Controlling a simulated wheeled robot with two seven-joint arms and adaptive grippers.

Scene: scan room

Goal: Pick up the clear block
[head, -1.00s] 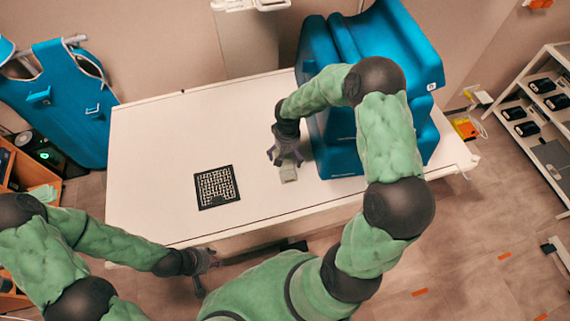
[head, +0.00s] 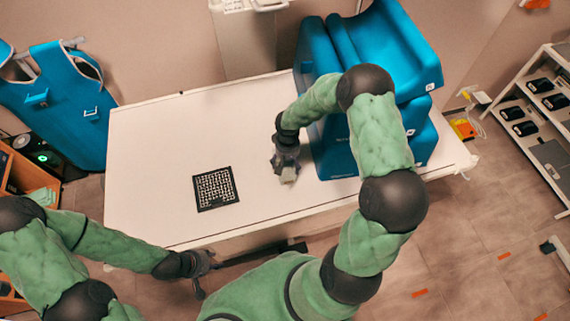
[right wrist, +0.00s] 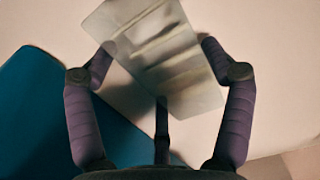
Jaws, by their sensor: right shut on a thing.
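The clear block (head: 289,175) is a small, greyish, see-through piece near the front of the white table, left of the blue foam blocks. My right gripper (head: 286,163) is shut on it from above. In the right wrist view the clear block (right wrist: 158,62) sits tilted between the purple fingers of my right gripper (right wrist: 158,70). I cannot tell whether the block touches the table. My left gripper (head: 203,275) is empty and open, its fingers spread, just off the table's front edge.
A black-and-white patterned square (head: 215,189) lies on the white table (head: 150,150). Large blue foam blocks (head: 335,150) stand close on the right of my right gripper. The table's left and middle are otherwise clear. A shelf (head: 530,130) stands far right.

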